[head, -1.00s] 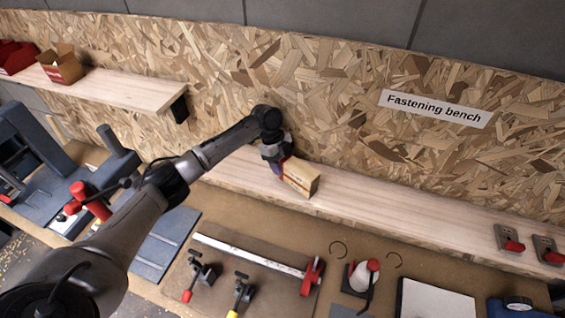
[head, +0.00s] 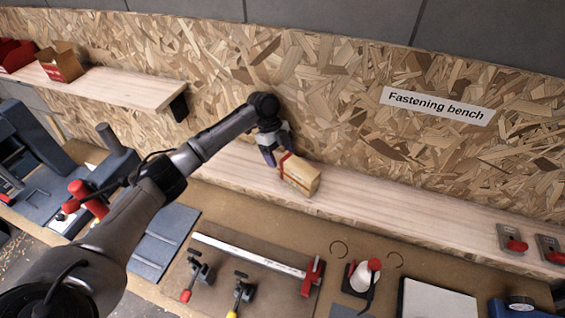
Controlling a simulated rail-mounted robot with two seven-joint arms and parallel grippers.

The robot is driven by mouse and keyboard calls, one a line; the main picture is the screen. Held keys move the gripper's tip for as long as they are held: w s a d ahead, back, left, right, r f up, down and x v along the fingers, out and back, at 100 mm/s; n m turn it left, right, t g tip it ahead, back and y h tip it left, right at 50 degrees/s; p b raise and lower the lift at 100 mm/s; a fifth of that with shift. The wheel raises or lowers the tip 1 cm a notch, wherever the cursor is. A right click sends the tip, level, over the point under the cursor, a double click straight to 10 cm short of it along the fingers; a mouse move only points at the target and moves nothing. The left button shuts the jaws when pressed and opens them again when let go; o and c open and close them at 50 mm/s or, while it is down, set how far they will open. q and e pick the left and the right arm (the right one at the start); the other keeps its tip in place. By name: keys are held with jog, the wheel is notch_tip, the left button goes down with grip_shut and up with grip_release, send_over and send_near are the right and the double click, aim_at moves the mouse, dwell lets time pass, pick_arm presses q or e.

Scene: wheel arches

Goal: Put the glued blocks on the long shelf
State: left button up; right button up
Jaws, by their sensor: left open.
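The glued blocks (head: 302,177), a light wooden piece with a red band near its left end, rest on the long shelf (head: 400,214) below the Fastening bench sign. My left gripper (head: 276,160) is open just to the left of and behind the blocks, close to their banded end. I cannot tell whether a finger still touches them. My right gripper is not in view.
Red-handled fixtures (head: 514,240) sit at the shelf's right end. A higher shelf (head: 130,90) holds a cardboard box (head: 60,64). The shelf right of the blocks is clear.

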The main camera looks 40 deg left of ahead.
pick_arm(q)
jog(key=b+v, duration=0.2)
jog(key=v, duration=0.7)
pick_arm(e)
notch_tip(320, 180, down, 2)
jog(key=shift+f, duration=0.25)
pick_arm(q)
jog(key=shift+f, duration=0.15)
